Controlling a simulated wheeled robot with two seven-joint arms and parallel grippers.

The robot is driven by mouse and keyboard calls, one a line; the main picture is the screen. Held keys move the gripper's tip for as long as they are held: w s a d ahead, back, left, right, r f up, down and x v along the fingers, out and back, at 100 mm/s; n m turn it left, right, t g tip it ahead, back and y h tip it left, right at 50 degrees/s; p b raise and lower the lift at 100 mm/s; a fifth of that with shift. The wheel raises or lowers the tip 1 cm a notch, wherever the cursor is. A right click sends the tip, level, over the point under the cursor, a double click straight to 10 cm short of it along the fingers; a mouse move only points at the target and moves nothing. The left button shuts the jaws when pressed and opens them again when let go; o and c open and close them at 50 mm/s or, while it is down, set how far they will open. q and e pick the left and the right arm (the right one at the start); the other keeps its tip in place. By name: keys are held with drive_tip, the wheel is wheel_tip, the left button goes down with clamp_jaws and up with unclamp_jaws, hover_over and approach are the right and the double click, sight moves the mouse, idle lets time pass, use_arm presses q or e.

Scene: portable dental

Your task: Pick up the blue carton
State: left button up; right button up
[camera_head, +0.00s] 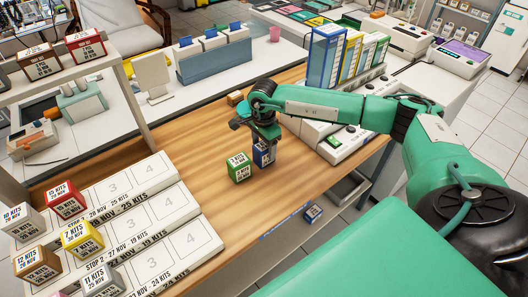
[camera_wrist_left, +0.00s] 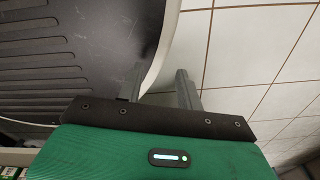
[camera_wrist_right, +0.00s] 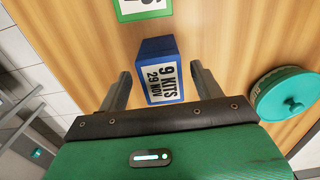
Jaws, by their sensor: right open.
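In the right wrist view the blue carton (camera_wrist_right: 157,60) lies between the two open fingers of my right gripper (camera_wrist_right: 160,82), with a gap visible on each side. My left gripper (camera_wrist_left: 160,82) shows only in its own wrist view, with its fingers apart and nothing between them.
The green carton (camera_wrist_right: 140,8) is close beyond the blue one. A teal lidded pot (camera_wrist_right: 285,95) stands at the right in that view. White stepped racks (camera_head: 150,225) with several cartons are at left.

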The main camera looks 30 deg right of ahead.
sight(264, 145)
wheel_tip(264, 145, down, 4)
drive_tip(key=shift+w+d+f+p, duration=0.1)
drive_tip(key=shift+d+p, duration=0.05)
drive_tip(key=shift+p, duration=0.35)
drive_tip(key=c, duration=1.1)
use_arm(q)
drive_tip(key=shift+s+a+r, duration=0.1)
drive_tip(key=shift+s+r, duration=0.1)
drive_tip(key=shift+s, duration=0.3)
drive_tip(key=shift+s+r, duration=0.15)
drive_tip(key=shift+s, duration=0.35)
